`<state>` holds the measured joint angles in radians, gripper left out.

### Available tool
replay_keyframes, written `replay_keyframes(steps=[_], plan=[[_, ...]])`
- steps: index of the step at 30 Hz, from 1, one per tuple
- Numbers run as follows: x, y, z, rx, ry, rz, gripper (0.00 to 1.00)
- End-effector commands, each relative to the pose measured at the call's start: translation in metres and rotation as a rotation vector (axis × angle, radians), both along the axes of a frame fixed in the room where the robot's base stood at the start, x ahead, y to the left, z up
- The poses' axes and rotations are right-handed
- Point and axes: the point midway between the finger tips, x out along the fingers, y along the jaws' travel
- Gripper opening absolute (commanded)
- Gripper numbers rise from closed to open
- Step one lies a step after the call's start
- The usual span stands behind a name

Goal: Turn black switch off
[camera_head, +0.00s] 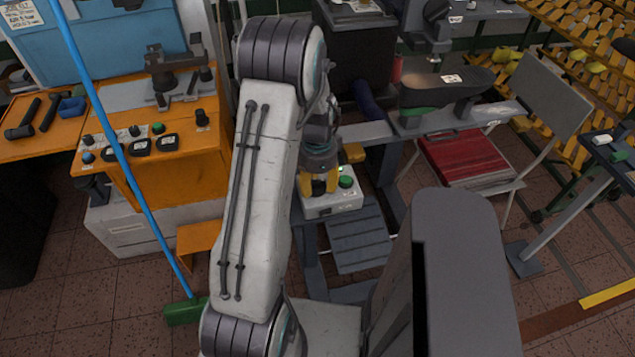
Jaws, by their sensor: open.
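A small white control box (333,204) is near the middle of the view, with a green button (345,182) on its top. My gripper (318,186) points down over the left part of this box, with its yellow fingertips apart. Something dark shows between the fingertips. It may be the black switch, but my gripper hides most of it, and I cannot tell whether the fingers touch it or how it is turned.
An orange machine (185,165) with knobs and a green button stands left. A blue-handled broom (120,150) leans in front of it. A grey slatted step (358,240) lies below the box. Tiled floor is open at lower left.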

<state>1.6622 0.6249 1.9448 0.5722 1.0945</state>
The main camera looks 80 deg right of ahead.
Motion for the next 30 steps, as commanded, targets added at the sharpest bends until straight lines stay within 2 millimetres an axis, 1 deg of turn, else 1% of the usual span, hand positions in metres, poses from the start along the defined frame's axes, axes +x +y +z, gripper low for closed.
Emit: replay_keyframes(steps=[1,2,16,17,25,30], plan=[[0.0000,0.0000,0.0001,0.000,0.000,0.000,0.46],[0.0000,0.0000,0.0001,0.000,0.000,0.000,0.43],[-0.0001,-0.0001,0.0004,0.000,0.000,0.000,0.01],[-0.0001,-0.0001,0.0004,0.000,0.000,0.000,0.00],[-0.0001,-0.0001,0.0002,0.000,0.000,0.003,0.00],[-0.0001,-0.0005,-0.0007,-0.001,0.000,0.039,0.00]])
